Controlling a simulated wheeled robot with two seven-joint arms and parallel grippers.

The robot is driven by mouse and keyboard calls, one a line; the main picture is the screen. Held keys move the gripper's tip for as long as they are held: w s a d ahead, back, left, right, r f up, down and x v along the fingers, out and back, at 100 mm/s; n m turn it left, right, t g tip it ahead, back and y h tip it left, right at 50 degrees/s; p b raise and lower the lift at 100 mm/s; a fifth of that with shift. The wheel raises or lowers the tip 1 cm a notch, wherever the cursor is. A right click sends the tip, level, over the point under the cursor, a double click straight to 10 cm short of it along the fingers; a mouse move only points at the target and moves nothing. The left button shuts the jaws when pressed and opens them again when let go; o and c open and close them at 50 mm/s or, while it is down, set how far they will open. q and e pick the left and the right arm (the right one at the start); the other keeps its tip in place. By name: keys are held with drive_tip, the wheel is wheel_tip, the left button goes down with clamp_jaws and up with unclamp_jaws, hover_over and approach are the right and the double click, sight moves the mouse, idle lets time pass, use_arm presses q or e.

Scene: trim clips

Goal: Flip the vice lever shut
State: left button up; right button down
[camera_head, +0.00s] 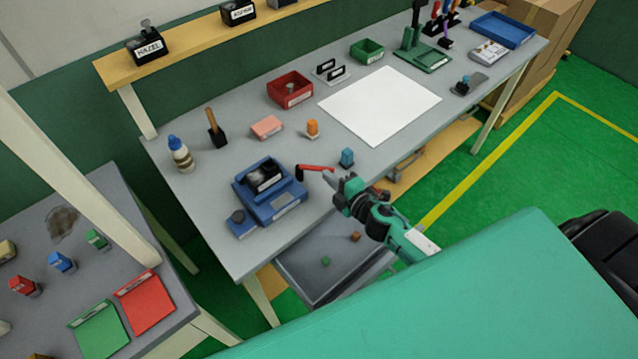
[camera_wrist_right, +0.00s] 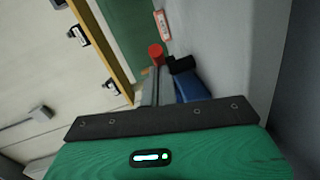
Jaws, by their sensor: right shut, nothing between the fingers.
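The blue vice (camera_head: 283,205) stands on the grey bench near its front left edge, with a dark block between its jaws. Its red lever (camera_head: 314,168) sticks out to the right from the vice, roughly level. My right gripper (camera_head: 329,175) is shut and empty, its tips close to the lever's free end. I cannot tell whether they touch. In the right wrist view, the lever's round red end (camera_wrist_right: 155,50) shows just beyond the shut fingers (camera_wrist_right: 152,80), and part of the blue vice (camera_wrist_right: 190,86) lies to their right. My left gripper is not in view.
A small blue piece (camera_head: 347,157) stands just behind my right gripper. An orange piece (camera_head: 312,128), a pink block (camera_head: 267,127) and a red bin (camera_head: 290,89) are farther back. An open drawer (camera_head: 300,268) sits below the bench front. A white sheet (camera_head: 380,105) lies mid-bench.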

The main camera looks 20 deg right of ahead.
drive_tip(key=n+y, duration=0.1)
drive_tip(key=w+d+n+g+y, duration=0.1)
drive_tip(key=shift+w+d+f+y+b, duration=0.1)
drive_tip(key=shift+d+y+b, duration=0.15)
drive_tip(key=shift+y+b, duration=0.1)
drive_tip(key=w+n+g+y, duration=0.1)
drive_tip(key=w+d+n+g+y+b, duration=0.1)
drive_tip(key=y, duration=0.1)
drive_tip(key=shift+d+n, duration=0.2)
drive_tip(key=shift+n, duration=0.2)
drive_tip(key=shift+w+d+b, duration=0.1)
drive_tip(key=shift+w+b, duration=0.2)
drive_tip(key=shift+b, duration=0.2)
drive_tip(key=shift+w+d+r, duration=0.15)
drive_tip(key=shift+r, duration=0.1)
